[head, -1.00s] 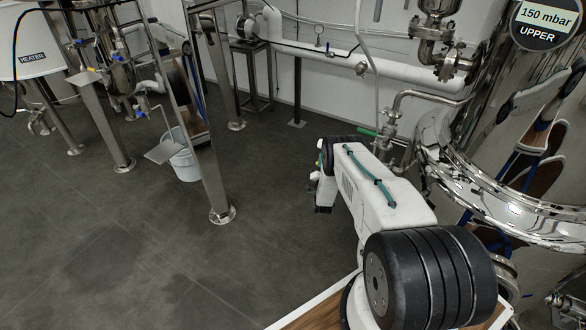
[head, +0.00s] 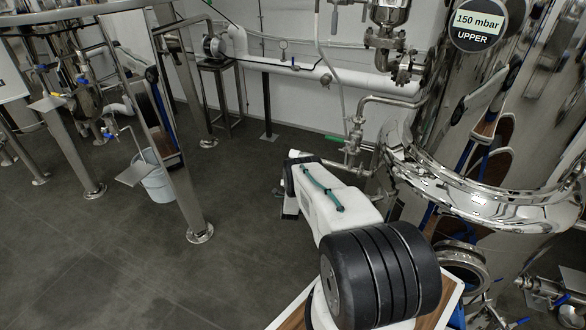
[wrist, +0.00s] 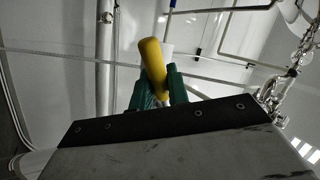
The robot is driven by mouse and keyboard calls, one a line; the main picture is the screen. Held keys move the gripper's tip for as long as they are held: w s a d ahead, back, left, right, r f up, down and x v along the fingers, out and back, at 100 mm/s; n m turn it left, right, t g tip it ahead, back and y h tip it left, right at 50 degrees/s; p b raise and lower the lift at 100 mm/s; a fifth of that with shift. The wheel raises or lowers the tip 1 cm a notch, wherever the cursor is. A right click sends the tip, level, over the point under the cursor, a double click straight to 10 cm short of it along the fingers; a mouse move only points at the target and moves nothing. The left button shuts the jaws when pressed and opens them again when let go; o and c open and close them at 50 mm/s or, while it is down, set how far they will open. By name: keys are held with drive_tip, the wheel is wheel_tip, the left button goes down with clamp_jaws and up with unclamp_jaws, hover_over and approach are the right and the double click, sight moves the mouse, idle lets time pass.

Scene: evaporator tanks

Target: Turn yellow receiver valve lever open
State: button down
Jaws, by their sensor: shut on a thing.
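The yellow lever (wrist: 152,62) shows in the wrist view as a thick yellow handle, tilted with its top to the left. My gripper (wrist: 159,85) has its green fingers on either side of the lower part of the lever and is shut on it. The lever's lower end and the valve it belongs to are hidden behind the fingers and the dark gripper body. In the head view my arm covers the area, and I cannot make out the yellow lever there.
A large shiny tank (head: 500,110) stands close to the right of my arm. Steel piping with a green handle (head: 334,138) rises just behind the arm. A steel frame leg (head: 188,200) and a white bucket (head: 157,180) stand left. The floor between is clear.

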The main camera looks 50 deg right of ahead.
drive_tip(key=c, duration=1.4)
unclamp_jaws()
drive_tip(key=shift+d, duration=0.1)
drive_tip(key=v, duration=0.7)
drive_tip(key=shift+s+a+f, duration=0.15)
drive_tip(key=shift+a+f, duration=0.05)
drive_tip(key=shift+a, duration=0.1)
